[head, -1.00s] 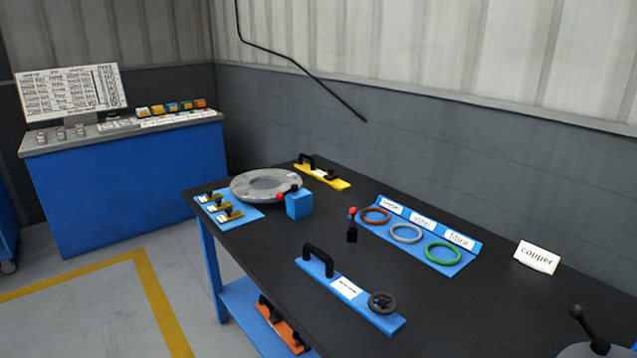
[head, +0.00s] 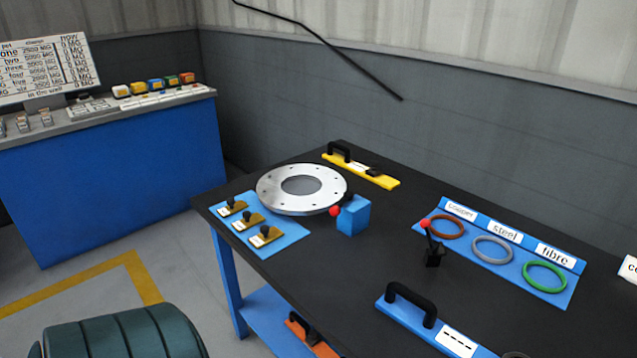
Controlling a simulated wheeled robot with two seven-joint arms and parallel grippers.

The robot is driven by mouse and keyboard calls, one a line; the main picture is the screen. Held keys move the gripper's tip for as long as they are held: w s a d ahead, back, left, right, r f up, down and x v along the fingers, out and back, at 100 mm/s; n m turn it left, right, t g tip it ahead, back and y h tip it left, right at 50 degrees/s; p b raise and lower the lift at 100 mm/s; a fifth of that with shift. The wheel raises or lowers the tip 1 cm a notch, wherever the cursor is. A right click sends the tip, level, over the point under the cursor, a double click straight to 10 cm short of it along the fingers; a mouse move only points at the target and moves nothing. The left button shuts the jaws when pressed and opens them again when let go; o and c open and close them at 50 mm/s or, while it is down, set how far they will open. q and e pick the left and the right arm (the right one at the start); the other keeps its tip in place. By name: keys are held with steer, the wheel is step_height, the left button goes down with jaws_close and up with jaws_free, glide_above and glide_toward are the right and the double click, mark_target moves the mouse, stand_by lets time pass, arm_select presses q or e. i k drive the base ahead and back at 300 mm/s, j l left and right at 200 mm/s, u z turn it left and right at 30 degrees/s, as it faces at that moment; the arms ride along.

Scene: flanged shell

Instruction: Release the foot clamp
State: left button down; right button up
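I cannot tell which part is the foot clamp; none in view is labelled so. Two parts carry red-balled levers. One is a blue block (head: 352,217) with a dark arm and red ball (head: 335,211), close beside a grey metal flange ring (head: 272,196) with bolt holes. The other is a small black clamp-like piece (head: 433,258) with a tilted stem and red ball (head: 425,224), left of the ring tray. Neither of my grippers is in view.
The black table (head: 340,280) carries a blue tray (head: 520,274) of three rings, a yellow handled bar (head: 375,176), a blue handled bar (head: 405,318) and a blue plate (head: 285,243) with three knobbed pieces. A teal ribbed object (head: 120,332) blocks the lower left. The table's middle is clear.

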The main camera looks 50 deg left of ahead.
mark_target(341, 206)
steer(key=j, duration=1.05)
steer(key=k+j, duration=0.1)
steer(key=j, duration=0.9)
